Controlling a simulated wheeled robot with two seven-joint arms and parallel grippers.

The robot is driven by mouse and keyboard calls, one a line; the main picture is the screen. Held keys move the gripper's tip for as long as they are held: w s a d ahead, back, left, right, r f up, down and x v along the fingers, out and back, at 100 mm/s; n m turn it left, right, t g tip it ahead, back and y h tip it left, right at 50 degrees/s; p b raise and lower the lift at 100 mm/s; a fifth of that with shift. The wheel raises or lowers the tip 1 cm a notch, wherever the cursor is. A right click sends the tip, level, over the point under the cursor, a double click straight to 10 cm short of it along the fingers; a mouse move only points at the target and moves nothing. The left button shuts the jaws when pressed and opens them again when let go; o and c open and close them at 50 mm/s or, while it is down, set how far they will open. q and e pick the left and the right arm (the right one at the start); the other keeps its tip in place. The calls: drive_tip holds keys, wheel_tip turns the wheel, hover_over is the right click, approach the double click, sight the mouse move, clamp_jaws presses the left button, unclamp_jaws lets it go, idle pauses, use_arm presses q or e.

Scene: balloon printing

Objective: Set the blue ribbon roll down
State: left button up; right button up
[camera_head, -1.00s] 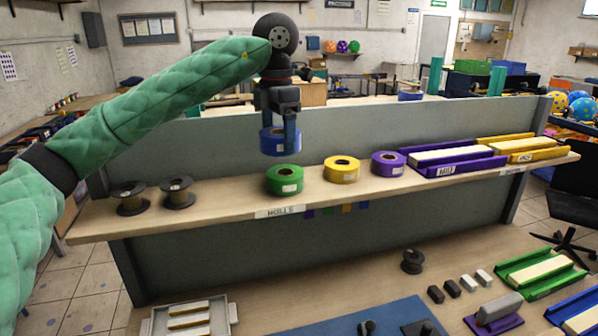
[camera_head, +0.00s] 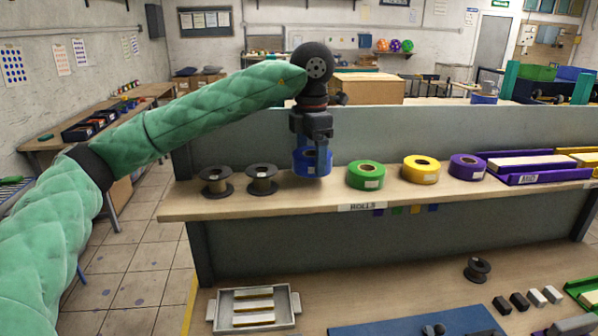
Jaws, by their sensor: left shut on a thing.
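The blue ribbon roll (camera_head: 312,162) is held between the fingers of my left gripper (camera_head: 313,158). The gripper points down and is shut on the roll. The roll is at the shelf (camera_head: 330,197), between a dark empty spool on its left and the green roll (camera_head: 366,175) on its right. It is low, at about the height of the other rolls; I cannot tell whether its underside touches the shelf. The gripper fingers hide part of its sides. My right gripper is not in view.
Two dark empty spools (camera_head: 262,179) stand to the left. The yellow roll (camera_head: 421,169) and purple roll (camera_head: 467,167) stand further right, then purple trays (camera_head: 540,178). A grey panel (camera_head: 400,130) rises behind the shelf. A white tray (camera_head: 222,314) lies on the lower table.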

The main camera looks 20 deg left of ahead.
sight(312, 186)
use_arm(q)
drive_tip(key=f, duration=0.3)
drive_tip(key=shift+w+d+f, duration=0.15)
drive_tip(key=shift+w+d, duration=0.05)
drive_tip(key=shift+d, duration=0.15)
drive_tip(key=shift+a+f, duration=0.1)
drive_tip(key=shift+f, duration=0.2)
drive_tip(key=shift+s+a, duration=0.1)
drive_tip(key=shift+a, duration=0.15)
drive_tip(key=shift+d+f, duration=0.1)
drive_tip(key=shift+d, duration=0.1)
drive_tip(key=shift+b, duration=0.3)
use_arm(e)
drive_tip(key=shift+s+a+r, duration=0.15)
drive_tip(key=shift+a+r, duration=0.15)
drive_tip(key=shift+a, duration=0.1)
